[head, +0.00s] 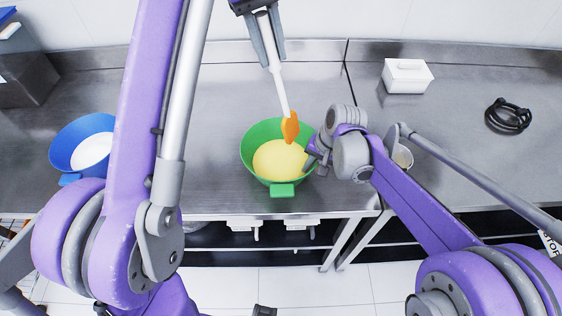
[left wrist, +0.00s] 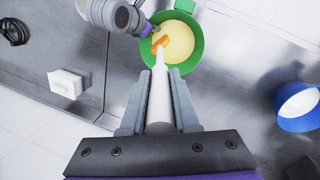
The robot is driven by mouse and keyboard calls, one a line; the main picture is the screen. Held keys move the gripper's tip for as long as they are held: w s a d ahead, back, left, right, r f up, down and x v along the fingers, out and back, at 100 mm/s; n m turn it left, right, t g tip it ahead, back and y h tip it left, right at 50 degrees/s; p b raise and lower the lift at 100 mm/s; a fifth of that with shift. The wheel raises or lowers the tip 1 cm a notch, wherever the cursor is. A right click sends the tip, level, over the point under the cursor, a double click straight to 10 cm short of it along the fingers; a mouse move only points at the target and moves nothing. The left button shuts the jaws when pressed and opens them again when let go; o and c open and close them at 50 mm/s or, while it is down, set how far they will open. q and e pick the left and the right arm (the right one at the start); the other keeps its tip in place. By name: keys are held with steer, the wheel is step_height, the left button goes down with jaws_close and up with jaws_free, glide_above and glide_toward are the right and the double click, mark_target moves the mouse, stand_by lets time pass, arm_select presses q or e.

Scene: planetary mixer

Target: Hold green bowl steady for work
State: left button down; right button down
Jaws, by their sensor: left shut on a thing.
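The green bowl (head: 247,150) stands on the steel counter near its front edge, with a yellow mass (head: 279,160) inside. It also shows in the left wrist view (left wrist: 198,40). My left gripper (head: 275,58) is shut on the white handle of a spatula (head: 282,92), above and behind the bowl. The spatula's orange head (head: 290,127) points down over the bowl's far side; whether it touches the contents is unclear. My right gripper (head: 318,158) is at the bowl's right rim. Its fingertips are too small and partly hidden to tell whether they are closed on the rim.
A blue bowl (head: 62,150) with white contents stands at the left, partly behind my left arm. A white box (head: 407,76) and a black coiled item (head: 508,116) lie at the right. The counter behind the green bowl is clear.

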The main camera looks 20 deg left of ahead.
mark_target(269, 22)
steer(key=c, duration=1)
jaws_free()
